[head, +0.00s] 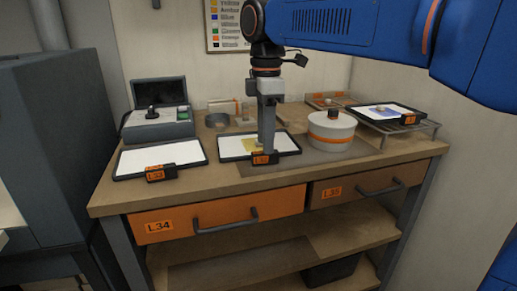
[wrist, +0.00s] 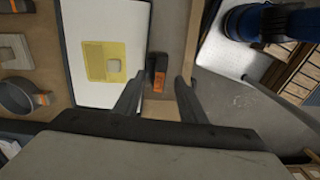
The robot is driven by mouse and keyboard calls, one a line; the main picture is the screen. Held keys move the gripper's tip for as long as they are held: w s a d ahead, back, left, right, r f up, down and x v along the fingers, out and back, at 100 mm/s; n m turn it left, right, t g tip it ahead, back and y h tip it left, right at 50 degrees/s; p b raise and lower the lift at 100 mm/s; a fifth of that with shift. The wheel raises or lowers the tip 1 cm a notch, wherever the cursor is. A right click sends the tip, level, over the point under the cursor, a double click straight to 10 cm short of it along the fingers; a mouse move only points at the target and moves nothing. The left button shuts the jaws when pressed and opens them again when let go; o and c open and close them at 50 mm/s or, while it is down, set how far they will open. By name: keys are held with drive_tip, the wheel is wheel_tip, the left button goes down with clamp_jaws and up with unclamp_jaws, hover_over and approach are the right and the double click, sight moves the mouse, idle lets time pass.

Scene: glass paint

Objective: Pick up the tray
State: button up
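The middle tray (head: 285,141) is a white panel with a dark rim, lying flat on the bench. It bears a yellow patch (head: 252,145) and has a black front handle (head: 265,158) with an orange label. My gripper (head: 267,150) points down over the tray's front edge. In the wrist view my gripper (wrist: 161,80) is open, its fingers on either side of the handle (wrist: 158,72), with gaps visible. Whether they touch it is not clear.
A similar white tray (head: 160,156) lies to the left, and another with a blue patch sits on a wire rack (head: 430,125) at right. A white pot (head: 332,132) with an orange band stands close to the right. A grey case (head: 158,122) and a metal pan (wrist: 18,96) are behind.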

drive_tip(key=shift+f, duration=1.35)
drive_tip(key=shift+c, duration=0.4)
clamp_jaws()
drive_tip(key=shift+r, duration=0.1)
wheel_tip(320, 180, up, 13)
